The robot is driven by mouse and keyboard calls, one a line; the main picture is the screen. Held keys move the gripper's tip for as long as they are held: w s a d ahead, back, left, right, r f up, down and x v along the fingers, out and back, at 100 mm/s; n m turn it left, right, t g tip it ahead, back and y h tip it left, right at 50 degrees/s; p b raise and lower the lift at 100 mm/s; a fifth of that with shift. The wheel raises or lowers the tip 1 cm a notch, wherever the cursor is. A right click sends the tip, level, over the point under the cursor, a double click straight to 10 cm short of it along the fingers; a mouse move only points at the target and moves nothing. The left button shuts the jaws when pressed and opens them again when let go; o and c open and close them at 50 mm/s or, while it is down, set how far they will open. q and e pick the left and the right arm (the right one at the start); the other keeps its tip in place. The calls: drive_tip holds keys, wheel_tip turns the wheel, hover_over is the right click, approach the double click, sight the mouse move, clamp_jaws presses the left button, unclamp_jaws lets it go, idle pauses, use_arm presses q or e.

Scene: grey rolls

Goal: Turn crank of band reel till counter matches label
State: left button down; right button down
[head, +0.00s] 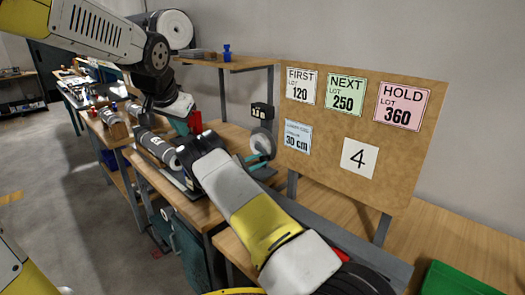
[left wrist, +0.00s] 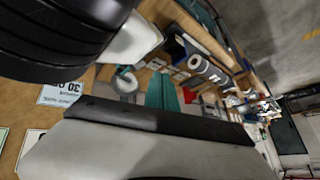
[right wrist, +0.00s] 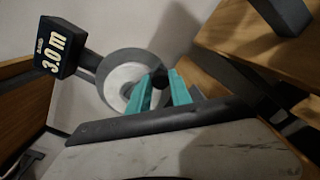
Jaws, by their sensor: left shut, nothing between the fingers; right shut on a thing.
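The band reel is a pale disc (head: 262,143) with a grey rim beside the board; it shows large in the right wrist view (right wrist: 122,80). The black counter (head: 262,110) above it reads 3.0 m in the right wrist view (right wrist: 52,48). My right gripper (head: 262,164) is at the reel, its teal fingers (right wrist: 160,92) closed on a small dark part, the crank handle (right wrist: 160,78), mostly hidden. My left gripper (head: 180,124) is shut and empty, left of the reel; its teal fingers show in the left wrist view (left wrist: 163,92).
The board (head: 330,175) carries labels: FIRST LOT 120 (head: 300,85), NEXT LOT 250 (head: 345,93), HOLD LOT 360 (head: 403,106), a blue 30 cm label (head: 297,137) and a card reading 4 (head: 359,157). Grey rolls (head: 155,146) lie left. A green bin (head: 455,280) stands right.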

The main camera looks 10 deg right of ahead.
sight(257, 147)
use_arm(q)
drive_tip(key=w+d+f+m+h, duration=0.25)
drive_tip(key=w+d+f, duration=0.45)
drive_tip(key=w+d, duration=0.5)
drive_tip(key=w+d+f+m+h, duration=0.2)
drive_tip(key=w+d+f+m, duration=0.2)
drive_tip(key=w+d+f, duration=0.55)
drive_tip(key=d+r+x, duration=0.1)
drive_tip(key=x, duration=1.1)
drive_tip(key=shift+w+d, duration=0.25)
drive_tip(key=shift+d, duration=0.35)
drive_tip(key=shift+f, duration=0.2)
